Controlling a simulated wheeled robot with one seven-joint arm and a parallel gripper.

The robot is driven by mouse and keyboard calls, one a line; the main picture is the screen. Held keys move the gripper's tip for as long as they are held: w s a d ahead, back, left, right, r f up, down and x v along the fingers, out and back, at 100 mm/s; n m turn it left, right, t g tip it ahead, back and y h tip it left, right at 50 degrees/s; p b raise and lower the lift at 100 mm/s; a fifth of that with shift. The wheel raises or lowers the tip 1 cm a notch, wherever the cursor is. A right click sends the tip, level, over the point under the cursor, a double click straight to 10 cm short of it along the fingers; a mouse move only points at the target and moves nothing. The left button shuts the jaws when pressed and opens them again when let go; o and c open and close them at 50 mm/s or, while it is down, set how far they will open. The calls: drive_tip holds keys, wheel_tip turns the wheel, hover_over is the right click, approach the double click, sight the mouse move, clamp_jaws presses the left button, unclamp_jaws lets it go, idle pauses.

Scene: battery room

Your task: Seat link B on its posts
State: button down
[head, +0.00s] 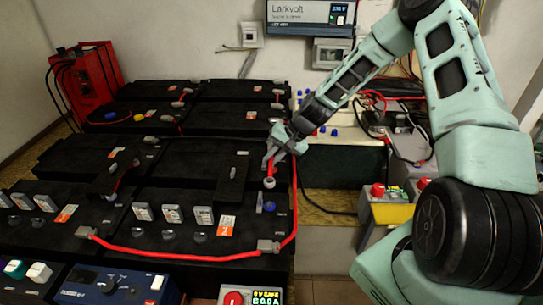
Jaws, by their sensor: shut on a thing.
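My gripper (273,158) is over the right end of the black battery bank and shut on a short red piece (271,168) with a pale rounded end (269,183) pointing down. I take it for link B, but no label on it is readable. The pale end is close to the battery top near a blue post or cap (269,207); I cannot tell whether it touches anything. The fingers hide part of the held piece. Which posts belong to link B cannot be told.
Grey caps stand on the front batteries.

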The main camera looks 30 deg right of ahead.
wheel_tip(320, 180, down, 7)
drive_tip(key=b, duration=0.4)
drive_tip(key=shift+s+a+r, duration=0.1)
drive_tip(key=shift+s, duration=0.05)
idle(0.8)
drive_tip(key=shift+f+b, duration=0.75)
drive_tip(key=shift+f, duration=0.5)
idle(2.2)
drive_tip(key=c, duration=0.9)
unclamp_jaws()
drive_tip(key=shift+c, duration=0.2)
drive_tip(key=shift+r, duration=0.1)
wheel_tip(320, 180, up, 8)
drive_tip(key=p, duration=0.6)
